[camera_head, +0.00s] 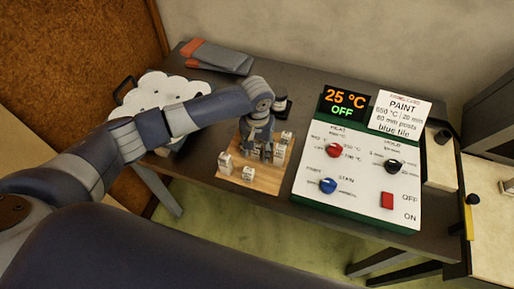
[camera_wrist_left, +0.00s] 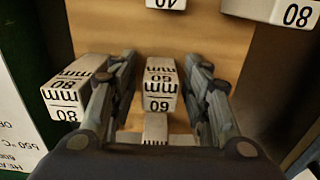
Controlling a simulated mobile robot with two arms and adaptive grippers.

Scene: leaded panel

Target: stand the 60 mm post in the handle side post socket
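My left gripper (camera_head: 262,150) is over the wooden board (camera_head: 268,184) of white posts. In the left wrist view my left gripper (camera_wrist_left: 165,85) is open, its fingers on either side of a white post marked 60 mm (camera_wrist_left: 161,85), with a visible gap on both sides. Near it are a post marked 80 mm (camera_wrist_left: 72,88), one marked 40 (camera_wrist_left: 166,4) and another marked 80 (camera_wrist_left: 275,10). A white scalloped plate with dark spots (camera_head: 160,92) lies at the left, with a black handle (camera_head: 123,88) at its left edge. I cannot tell which spot is the handle side socket. My right gripper is out of view.
A control panel (camera_head: 310,190) with knobs and a red switch stands right of the board; its display (camera_head: 344,103) reads 25 °C OFF. Grey gloves with orange cuffs (camera_head: 218,57) lie at the back. A small dark object (camera_head: 281,103) stands behind the board.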

